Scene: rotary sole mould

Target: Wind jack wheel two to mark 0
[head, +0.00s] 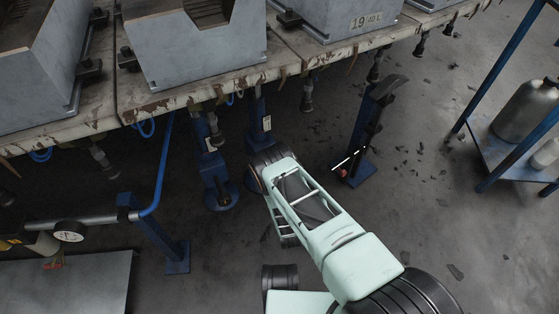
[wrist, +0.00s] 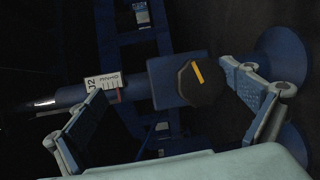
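In the wrist view a blue jack lies across the picture, with a white scale plate (wrist: 103,82) reading "J2" and a small red pointer beside the scale. The scale marks are too small to read. The dark jack wheel (wrist: 207,84) has a yellow line on its face, tilted from upper left to lower right. My gripper (wrist: 180,108) is open, one finger at lower left and one close by the wheel's right side. Contact with the wheel cannot be told. In the head view my arm reaches under the table edge and hides my gripper.
The worn table (head: 190,92) carries grey mould blocks (head: 195,50) above the jacks. Blue stands (head: 217,185) rise from the floor left of my arm. Another blue stand (head: 362,140) is to its right. A rack with a grey canister (head: 525,108) stands far right.

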